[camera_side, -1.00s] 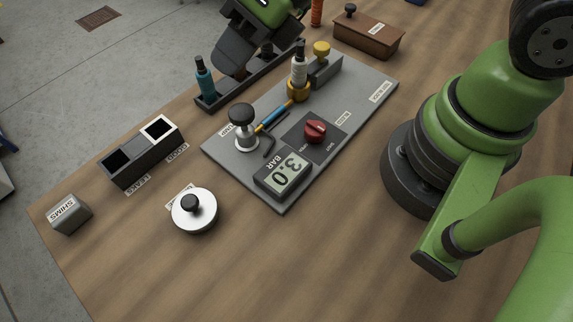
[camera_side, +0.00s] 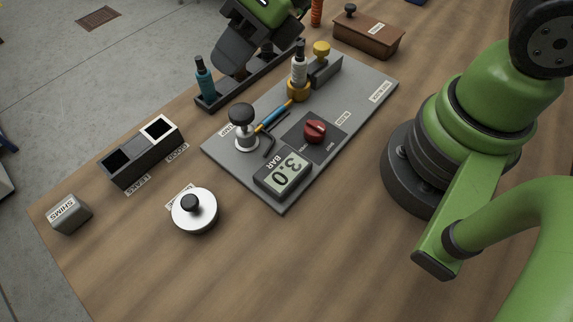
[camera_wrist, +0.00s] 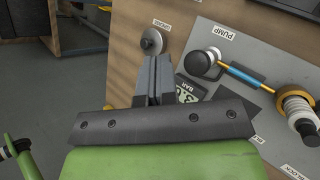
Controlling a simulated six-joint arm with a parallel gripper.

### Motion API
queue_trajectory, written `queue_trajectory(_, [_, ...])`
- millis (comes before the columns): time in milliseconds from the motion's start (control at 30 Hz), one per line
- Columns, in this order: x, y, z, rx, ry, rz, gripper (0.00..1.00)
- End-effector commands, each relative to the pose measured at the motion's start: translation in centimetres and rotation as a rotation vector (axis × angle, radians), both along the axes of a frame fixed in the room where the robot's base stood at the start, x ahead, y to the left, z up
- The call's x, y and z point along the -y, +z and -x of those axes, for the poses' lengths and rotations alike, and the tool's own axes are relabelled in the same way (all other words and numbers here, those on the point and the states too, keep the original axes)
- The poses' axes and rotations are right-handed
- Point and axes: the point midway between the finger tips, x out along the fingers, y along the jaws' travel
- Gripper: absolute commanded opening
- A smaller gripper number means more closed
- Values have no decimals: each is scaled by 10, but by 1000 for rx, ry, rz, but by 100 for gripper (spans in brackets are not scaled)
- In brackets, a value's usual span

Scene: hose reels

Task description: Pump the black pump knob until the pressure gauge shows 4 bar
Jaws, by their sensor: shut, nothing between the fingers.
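The black pump knob (camera_side: 241,114) sits on top of a silver pump post on the grey plate, and it also shows in the wrist view (camera_wrist: 199,62). The pressure gauge (camera_side: 283,175) near the plate's front corner reads 3.0 BAR; in the wrist view my gripper partly hides its display (camera_wrist: 190,92). My gripper (camera_side: 232,64) is at the top of the side view, near the rack and behind the knob, apart from it. In the wrist view its fingers (camera_wrist: 152,75) are shut together and empty.
A red valve knob (camera_side: 315,131) sits right of the pump. A bottle with a white body (camera_side: 299,72) stands in a yellow ring on the plate. A teal bottle (camera_side: 205,80) stands in the rack. A round silver lid (camera_side: 194,212) and a two-compartment bin (camera_side: 142,153) are on the wood.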

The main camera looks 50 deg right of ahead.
Motion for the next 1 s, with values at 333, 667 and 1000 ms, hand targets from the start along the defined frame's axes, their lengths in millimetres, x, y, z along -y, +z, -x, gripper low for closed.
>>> queue_trajectory(333, [0,0,0,0,0,0,0])
queue_trajectory(667, [0,0,0,0,0,0,0])
queue_trajectory(1000, [-1,20,-1,7,5,-4,0])
